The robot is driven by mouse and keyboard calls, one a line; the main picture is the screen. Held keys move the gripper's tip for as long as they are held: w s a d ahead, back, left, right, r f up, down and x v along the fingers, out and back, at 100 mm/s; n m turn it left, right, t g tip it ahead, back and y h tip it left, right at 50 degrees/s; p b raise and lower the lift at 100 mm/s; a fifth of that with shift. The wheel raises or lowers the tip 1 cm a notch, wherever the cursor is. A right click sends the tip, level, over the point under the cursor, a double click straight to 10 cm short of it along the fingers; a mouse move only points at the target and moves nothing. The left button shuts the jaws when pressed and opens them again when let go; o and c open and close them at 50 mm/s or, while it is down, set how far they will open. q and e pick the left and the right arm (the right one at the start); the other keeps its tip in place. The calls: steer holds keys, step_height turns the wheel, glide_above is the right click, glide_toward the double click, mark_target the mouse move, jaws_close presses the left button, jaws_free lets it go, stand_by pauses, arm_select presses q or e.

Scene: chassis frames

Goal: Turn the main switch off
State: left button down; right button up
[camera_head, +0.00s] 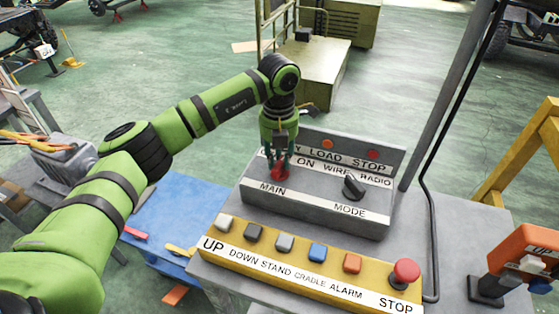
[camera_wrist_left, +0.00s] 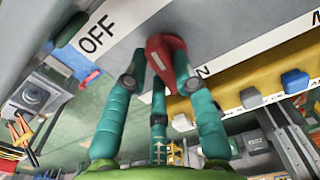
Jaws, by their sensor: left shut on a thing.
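The main switch is a red knob (camera_head: 281,172) on the grey panel box (camera_head: 313,200), above the word MAIN. In the left wrist view the red knob (camera_wrist_left: 168,50) has a short pale mark on it, and an OFF label (camera_wrist_left: 98,34) stands on the panel to its left. My left gripper (camera_head: 280,158) comes down from above and is shut on the red knob, with its teal fingers around it. The fingers partly hide the knob and the labels behind it, so I cannot tell its exact setting. My right gripper is not in view.
A black mode knob (camera_head: 353,186) sits to the right on the same panel. In front lies a yellow button box (camera_head: 300,278) with several buttons and a red stop button (camera_head: 406,271). A grey post (camera_head: 444,95) and an orange box (camera_head: 524,250) stand on the right.

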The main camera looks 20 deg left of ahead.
arm_select(q)
steer(key=n+b, duration=0.2)
steer(key=n, duration=0.3)
steer(key=shift+a+n, duration=0.15)
steer(key=shift+n, duration=0.15)
steer(key=n, duration=0.2)
steer(key=n+b, duration=0.1)
steer(key=n, duration=0.1)
steer(key=shift+s+n, duration=0.2)
steer(key=shift+n, duration=0.1)
steer(key=shift+a, duration=0.1)
steer(key=shift+r+n, duration=0.1)
steer(key=shift+n, duration=0.2)
steer(key=c, duration=1)
jaws_free()
step_height(320, 180, up, 12)
steer(key=shift+f, duration=0.1)
